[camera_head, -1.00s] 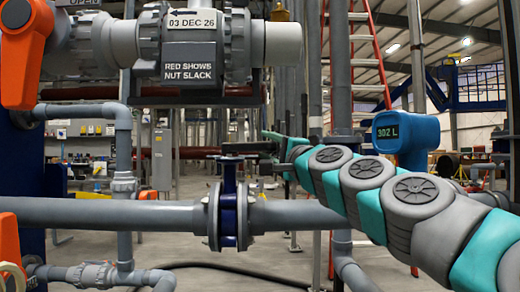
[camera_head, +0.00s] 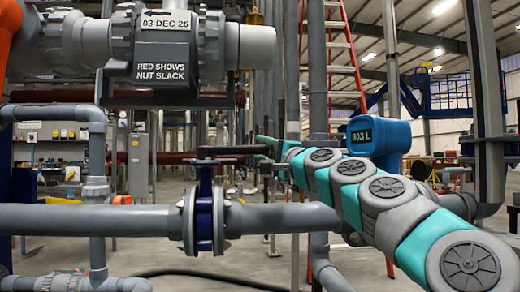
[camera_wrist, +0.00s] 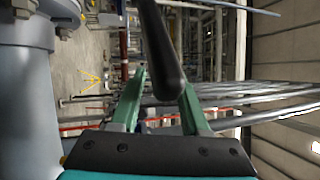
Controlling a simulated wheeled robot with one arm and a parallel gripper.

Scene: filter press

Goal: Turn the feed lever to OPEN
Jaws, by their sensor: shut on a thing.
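The feed lever is a dark bar (camera_head: 226,150) on top of a blue valve body (camera_head: 204,205) in the grey pipe. In the head view it lies roughly level and reaches right from the valve to my gripper (camera_head: 268,155). In the wrist view the lever's rounded black handle (camera_wrist: 160,50) lies between the two green fingers of my gripper (camera_wrist: 162,98), which is shut on it. The exact finger contact is small in the head view. No OPEN mark for this lever is readable.
A blue meter (camera_head: 375,136) reads 303 L behind my arm. A large grey pipe (camera_head: 90,219) runs across the front. A red ladder (camera_head: 340,70) stands behind.

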